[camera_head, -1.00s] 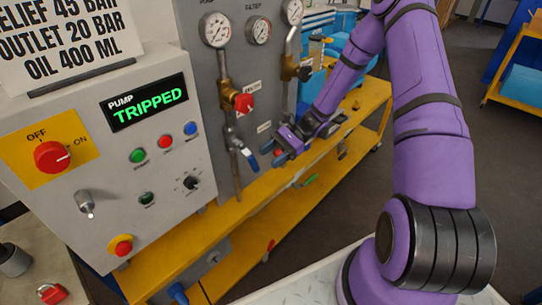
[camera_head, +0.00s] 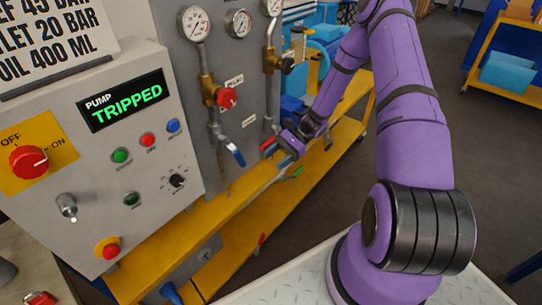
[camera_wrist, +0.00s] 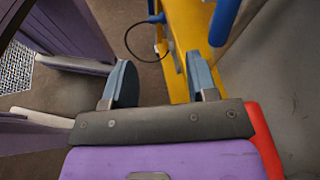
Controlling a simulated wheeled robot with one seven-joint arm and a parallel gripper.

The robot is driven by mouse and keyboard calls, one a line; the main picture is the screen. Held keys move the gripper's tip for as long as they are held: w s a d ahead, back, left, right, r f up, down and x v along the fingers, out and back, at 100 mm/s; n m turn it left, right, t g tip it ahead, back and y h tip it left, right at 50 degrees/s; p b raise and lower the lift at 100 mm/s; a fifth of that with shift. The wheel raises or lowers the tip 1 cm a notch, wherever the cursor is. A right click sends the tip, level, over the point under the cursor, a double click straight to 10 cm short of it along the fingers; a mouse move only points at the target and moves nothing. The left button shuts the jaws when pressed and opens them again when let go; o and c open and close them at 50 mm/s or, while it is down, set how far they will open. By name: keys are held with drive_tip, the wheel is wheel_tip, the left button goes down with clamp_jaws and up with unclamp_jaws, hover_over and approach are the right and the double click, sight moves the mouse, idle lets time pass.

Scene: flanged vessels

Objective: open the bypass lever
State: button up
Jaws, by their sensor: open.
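Several valve levers show in the head view, and I cannot read which one is the bypass. A blue-handled lever (camera_head: 236,153) hangs at an angle below a pipe on the grey panel. A red handle (camera_head: 268,145) sits right beside my gripper (camera_head: 280,152) and partly shows in the wrist view (camera_wrist: 263,142), along the right side of the gripper body. My gripper is open, its two blue fingertips (camera_wrist: 161,80) apart with nothing between them. A blue bar-like handle (camera_wrist: 227,20) is beyond the right fingertip in the wrist view.
The control box display (camera_head: 122,99) reads TRIPPED. A red knob (camera_head: 227,97) and gauges stand on the panel above. A green handle (camera_head: 297,173) is low near the yellow bench (camera_head: 232,203). Open floor (camera_head: 330,200) lies to the right. A dark cable (camera_wrist: 130,38) loops ahead of the fingers.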

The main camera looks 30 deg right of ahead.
drive_tip(key=shift+d, duration=0.1)
drive_tip(key=m+t+y, duration=0.4)
drive_tip(key=t, duration=0.2)
approach(238, 157)
drive_tip(key=w+a, duration=0.1)
drive_tip(key=a, duration=0.2)
drive_tip(key=w+a, duration=0.1)
drive_tip(key=a, duration=0.2)
drive_tip(key=w+a+f, duration=0.1)
drive_tip(key=a, duration=0.2)
drive_tip(key=shift+w+a, duration=0.1)
drive_tip(key=shift+w, duration=0.1)
drive_tip(key=shift+c, duration=0.5)
clamp_jaws()
drive_tip(key=shift+f, duration=0.15)
